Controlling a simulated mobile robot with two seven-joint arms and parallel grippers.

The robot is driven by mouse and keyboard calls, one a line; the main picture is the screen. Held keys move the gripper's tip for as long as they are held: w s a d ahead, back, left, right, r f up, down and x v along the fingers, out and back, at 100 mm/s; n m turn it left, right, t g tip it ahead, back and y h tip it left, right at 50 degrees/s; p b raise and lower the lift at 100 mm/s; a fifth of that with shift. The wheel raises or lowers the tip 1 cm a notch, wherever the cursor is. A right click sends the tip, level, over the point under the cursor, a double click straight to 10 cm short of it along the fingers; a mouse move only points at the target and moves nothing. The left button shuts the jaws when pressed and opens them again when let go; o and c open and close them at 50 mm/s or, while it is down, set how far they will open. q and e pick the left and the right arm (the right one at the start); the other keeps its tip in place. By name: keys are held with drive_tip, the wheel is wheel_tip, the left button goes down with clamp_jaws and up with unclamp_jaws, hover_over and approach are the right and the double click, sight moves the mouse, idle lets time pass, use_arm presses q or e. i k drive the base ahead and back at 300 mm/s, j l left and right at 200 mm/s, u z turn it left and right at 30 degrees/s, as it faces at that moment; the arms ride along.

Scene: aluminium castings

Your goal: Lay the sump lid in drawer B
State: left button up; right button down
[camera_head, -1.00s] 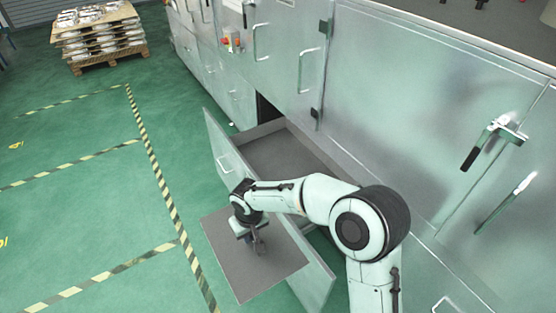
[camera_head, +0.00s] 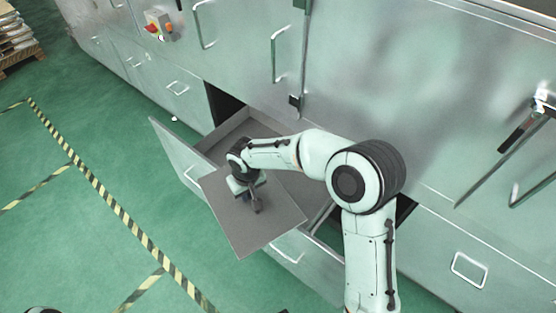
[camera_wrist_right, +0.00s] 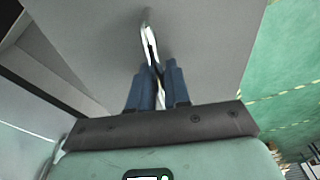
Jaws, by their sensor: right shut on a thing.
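The sump lid, a flat grey plate (camera_head: 235,225), hangs roughly level in my right gripper (camera_head: 255,201). The gripper is shut on the lid's upright handle, which shows between the blue fingers in the right wrist view (camera_wrist_right: 150,45). A drawer (camera_head: 172,146) stands pulled out of the metal cabinet; I cannot read a letter on it. In the head view the lid overlaps the drawer's front panel and part of its opening. The height between them is hard to judge. My right arm hides much of the drawer's inside. My left gripper is not in view.
The cabinet wall (camera_head: 400,110) with handles and latches stands close behind the drawer. A red and yellow switch box (camera_head: 158,26) is on it at upper left. Green floor (camera_head: 70,240) with striped tape is open at left. A loaded pallet (camera_head: 15,55) stands far left.

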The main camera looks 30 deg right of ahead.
sight(287, 179)
drive_tip(key=i+j+z, duration=0.7)
drive_tip(key=i, duration=0.1)
